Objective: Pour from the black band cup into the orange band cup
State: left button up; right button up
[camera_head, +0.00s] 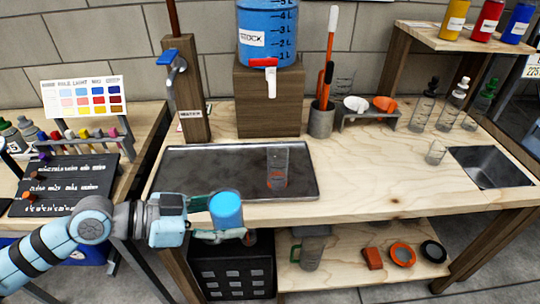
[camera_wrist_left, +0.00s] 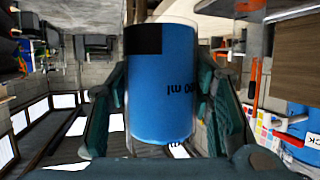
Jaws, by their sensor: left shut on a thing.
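The black band cup (camera_wrist_left: 165,95) is clear, filled with blue liquid, with a black patch near one end and an upside-down volume mark in the left wrist view. It also shows in the head view (camera_head: 227,212), roughly upright in front of the bench's front edge. My left gripper (camera_head: 222,234) is shut around it, with a finger on each side in the left wrist view (camera_wrist_left: 165,110). The orange band cup (camera_head: 278,165) stands upright on the dark tray, clear with orange near its base. It is behind and right of the held cup, apart from it. My right gripper is not in view.
The dark tray (camera_head: 215,178) lies on the wooden bench (camera_head: 375,185). A blue stock container (camera_head: 268,35) with a red-and-white tap (camera_head: 267,75) stands on a wooden block behind. Bottles and a small beaker (camera_head: 435,153) are at right, near a sink (camera_head: 490,167). The bench's middle is clear.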

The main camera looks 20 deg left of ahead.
aim_at(278, 153)
jog(key=z, duration=0.05)
jog(key=k, duration=1.1)
jog(key=z, duration=0.6)
jog(key=i, duration=0.9)
